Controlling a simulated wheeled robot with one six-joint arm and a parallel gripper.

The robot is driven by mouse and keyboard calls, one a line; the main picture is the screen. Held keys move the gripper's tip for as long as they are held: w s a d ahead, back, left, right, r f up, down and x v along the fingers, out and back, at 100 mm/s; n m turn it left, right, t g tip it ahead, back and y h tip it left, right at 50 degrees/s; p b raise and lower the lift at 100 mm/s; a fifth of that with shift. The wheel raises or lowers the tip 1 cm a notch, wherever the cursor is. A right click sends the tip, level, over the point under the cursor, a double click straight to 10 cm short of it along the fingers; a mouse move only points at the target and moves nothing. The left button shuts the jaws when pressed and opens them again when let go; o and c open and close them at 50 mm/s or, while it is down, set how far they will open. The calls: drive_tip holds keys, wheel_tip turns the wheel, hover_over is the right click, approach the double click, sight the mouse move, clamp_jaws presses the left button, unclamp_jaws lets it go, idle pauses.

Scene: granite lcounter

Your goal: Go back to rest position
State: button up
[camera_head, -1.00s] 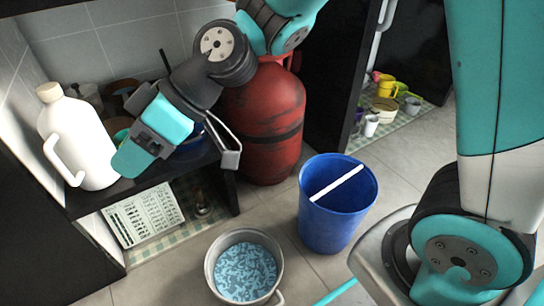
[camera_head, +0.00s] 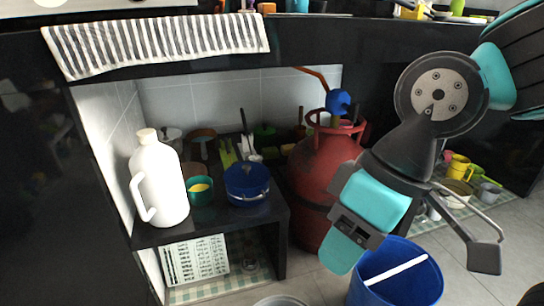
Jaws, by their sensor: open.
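My gripper (camera_head: 415,262) is at the right of the head view, in front of the red gas cylinder (camera_head: 318,170) and above the blue bucket (camera_head: 425,283). Its two fingers are spread apart, a teal and grey one on the left and a thin grey one on the right. The gripper hides part of the cylinder and part of the bucket's rim.
A white jug (camera_head: 160,185) stands at the left of a black shelf (camera_head: 235,222) with a blue pot (camera_head: 247,183) and a green cup (camera_head: 200,190). A striped towel (camera_head: 155,42) hangs over the counter edge above. Several cups lie at the far right.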

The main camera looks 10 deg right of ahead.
wheel_tip(320, 180, up, 46)
drive_tip(key=p, duration=4.4)
drive_tip(key=shift+f, duration=0.25)
